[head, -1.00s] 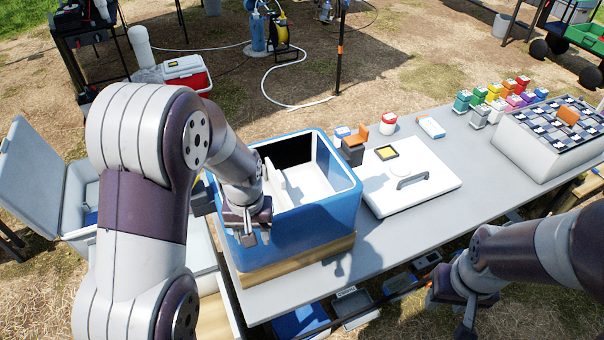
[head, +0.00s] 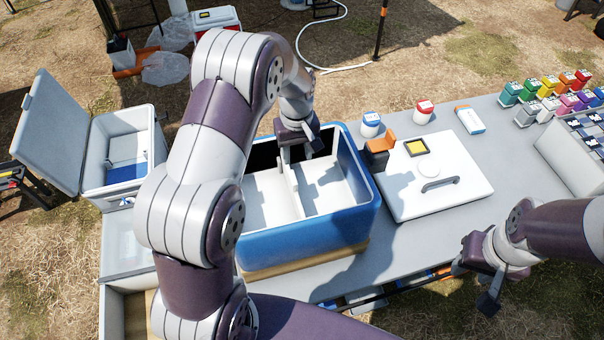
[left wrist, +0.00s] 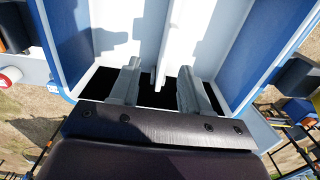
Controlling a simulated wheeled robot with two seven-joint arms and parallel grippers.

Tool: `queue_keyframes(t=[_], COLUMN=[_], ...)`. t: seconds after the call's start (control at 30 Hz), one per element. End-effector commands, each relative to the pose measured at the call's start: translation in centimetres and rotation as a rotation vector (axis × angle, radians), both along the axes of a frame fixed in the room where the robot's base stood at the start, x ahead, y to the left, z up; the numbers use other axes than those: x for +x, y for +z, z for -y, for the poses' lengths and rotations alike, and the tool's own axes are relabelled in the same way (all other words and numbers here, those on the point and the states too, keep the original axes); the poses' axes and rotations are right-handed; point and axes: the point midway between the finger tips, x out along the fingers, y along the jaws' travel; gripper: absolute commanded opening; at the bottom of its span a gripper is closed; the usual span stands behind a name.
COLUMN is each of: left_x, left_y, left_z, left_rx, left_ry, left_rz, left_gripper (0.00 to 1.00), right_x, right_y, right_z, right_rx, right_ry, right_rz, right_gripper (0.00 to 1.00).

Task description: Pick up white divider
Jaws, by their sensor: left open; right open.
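The white divider (head: 293,191) stands upright inside the blue cooler box (head: 310,237), splitting its white interior. My left gripper (head: 296,153) is at the far part of the cooler, pointing down over the divider. In the left wrist view, the left gripper's fingers (left wrist: 160,88) are apart, and the divider (left wrist: 163,55) shows between them with a gap on each side. I cannot tell how deep the fingers reach around it. My right gripper (head: 474,284) is open and empty near the table's front edge.
A white lid with a handle (head: 432,183) lies right of the cooler. An orange-topped block (head: 380,150), two small jars and several coloured bottles stand farther back and right. An open grey cooler (head: 122,150) stands at left. The grey table (head: 400,255) is clear in front.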

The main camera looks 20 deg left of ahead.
Motion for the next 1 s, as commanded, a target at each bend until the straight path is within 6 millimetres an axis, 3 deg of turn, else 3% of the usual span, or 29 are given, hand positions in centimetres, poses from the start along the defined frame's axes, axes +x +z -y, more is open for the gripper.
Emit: queue_keyframes(t=[0.2,0.33,0.43,0.6,0.87,0.93,1.0], left_x=[-0.2,-0.2,-0.5,-0.5,-0.4,-0.4,-0.4], left_y=[-4.5,-6.2,-7.4,-10.7,-11.7,-11.7,-11.6], left_z=[0.0,-0.1,-0.4,-0.7,-0.7,-0.7,-0.7], left_rx=[0.0,-0.001,0.0,0.0,0.0,0.0,0.0], left_ry=[-0.001,-0.001,-0.001,-0.001,-0.001,-0.001,-0.001], left_rz=[-0.007,-0.004,-0.007,-0.005,-0.001,-0.001,-0.001], left_gripper=[0.47,0.47,0.47,0.47,0.47,0.31,0.08], right_x=[0.0,0.0,0.0,0.1,0.0,0.0,0.0], right_y=[2.0,2.4,3.8,5.1,5.0,5.0,5.0], right_z=[0.0,0.0,0.0,0.0,0.0,0.0,0.0], right_rx=[0.0,0.0,0.0,0.0,0.0,0.0,0.0], right_ry=[0.0,0.0,0.0,0.0,0.0,0.0,0.0], right_rz=[0.0,0.0,0.0,0.0,0.0,0.0,0.0], right_gripper=[0.43,0.43,0.43,0.43,0.43,0.43,0.43])
